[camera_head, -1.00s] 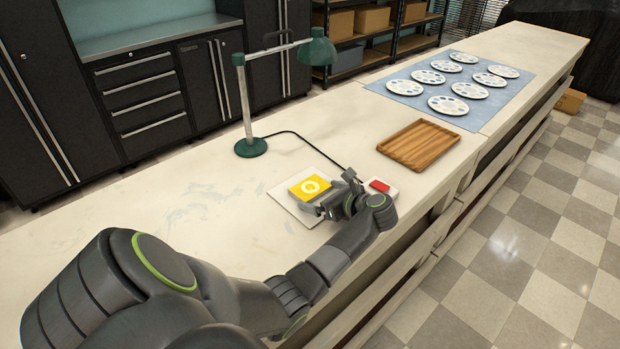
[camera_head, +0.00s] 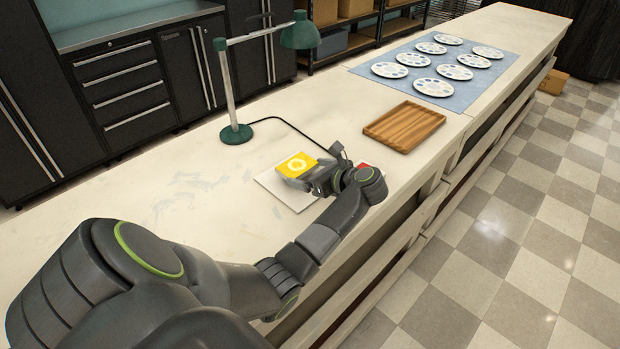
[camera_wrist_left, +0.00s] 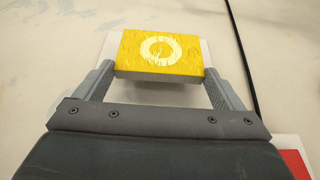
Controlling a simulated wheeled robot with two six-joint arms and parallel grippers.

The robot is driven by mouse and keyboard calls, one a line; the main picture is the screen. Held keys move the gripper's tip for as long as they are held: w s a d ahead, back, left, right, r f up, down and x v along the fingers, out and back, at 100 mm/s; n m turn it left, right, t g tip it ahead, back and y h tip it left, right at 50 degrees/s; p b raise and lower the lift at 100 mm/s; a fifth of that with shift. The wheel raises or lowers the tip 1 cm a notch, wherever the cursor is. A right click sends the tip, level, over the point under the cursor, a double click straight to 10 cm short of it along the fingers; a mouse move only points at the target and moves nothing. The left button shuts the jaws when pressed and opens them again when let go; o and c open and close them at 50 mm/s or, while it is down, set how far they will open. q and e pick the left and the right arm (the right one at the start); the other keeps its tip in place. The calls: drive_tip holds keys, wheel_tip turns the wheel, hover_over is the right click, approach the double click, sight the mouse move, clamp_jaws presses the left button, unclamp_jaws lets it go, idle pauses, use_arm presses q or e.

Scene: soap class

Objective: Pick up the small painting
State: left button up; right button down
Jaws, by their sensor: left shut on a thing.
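The small painting (camera_head: 297,165) is a yellow square with a pale ring on it. It is over a white sheet or board (camera_head: 272,183) on the counter. My left gripper (camera_head: 310,175) is shut on the painting, with one finger at each side of it. In the left wrist view the painting (camera_wrist_left: 160,52) sits between the two fingertips (camera_wrist_left: 159,74), and the white board shows around it. I cannot tell whether the painting is lifted off the board. My right gripper is not in view.
A green desk lamp (camera_head: 236,134) stands behind the board, and its black cord (camera_head: 290,125) runs past it. A red-topped item (camera_head: 363,166) lies partly hidden behind my left wrist. A wooden tray (camera_head: 404,127) and a blue mat (camera_head: 462,97) with several palettes lie farther right. The counter's left part is clear.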

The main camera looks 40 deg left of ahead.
use_arm(q)
wheel_tip(320, 180, up, 16)
drive_tip(key=b, duration=0.3)
drive_tip(key=shift+f, duration=0.2)
